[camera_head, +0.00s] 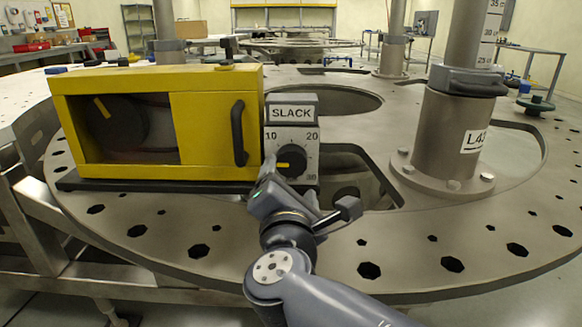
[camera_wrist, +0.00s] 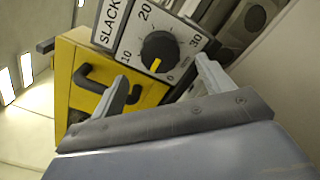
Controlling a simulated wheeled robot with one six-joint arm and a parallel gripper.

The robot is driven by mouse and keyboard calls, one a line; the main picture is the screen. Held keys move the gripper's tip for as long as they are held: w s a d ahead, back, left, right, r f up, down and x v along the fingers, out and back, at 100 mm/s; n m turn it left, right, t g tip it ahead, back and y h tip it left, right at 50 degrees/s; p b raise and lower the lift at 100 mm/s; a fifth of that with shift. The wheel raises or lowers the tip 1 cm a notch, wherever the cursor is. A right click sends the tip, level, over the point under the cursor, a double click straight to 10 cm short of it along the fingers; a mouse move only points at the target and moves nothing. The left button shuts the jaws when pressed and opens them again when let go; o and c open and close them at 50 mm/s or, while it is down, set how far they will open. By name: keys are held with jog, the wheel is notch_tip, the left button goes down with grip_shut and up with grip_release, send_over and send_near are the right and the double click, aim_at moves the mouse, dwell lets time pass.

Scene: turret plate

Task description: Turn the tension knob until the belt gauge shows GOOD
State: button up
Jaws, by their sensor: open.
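The tension knob (camera_head: 291,162) is black with a yellow pointer line, on a grey dial panel (camera_head: 272,148) marked 10, 20 and 30. In the head view its pointer lies toward the left. The gauge sign (camera_head: 292,113) above it reads SLACK. In the wrist view the knob (camera_wrist: 159,52) sits between and beyond the two fingertips. My gripper (camera_wrist: 163,72) is open, with a finger to each side of the knob and nothing between them. In the head view my gripper (camera_head: 272,172) is just in front of the panel; its fingertips are partly hidden.
A yellow housing (camera_head: 215,132) with a black handle (camera_head: 238,133) and a window showing a dark pulley (camera_head: 118,122) stands left of the panel. A thick column (camera_head: 445,135) labelled L4 rises at the right. The round plate (camera_head: 330,235) has holes and large cut-outs.

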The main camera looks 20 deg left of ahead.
aim_at(291, 166)
jog(key=shift+v, duration=2.15)
jog(key=b+x, duration=0.1)
jog(key=x, duration=1)
jog(key=shift+s, duration=0.1)
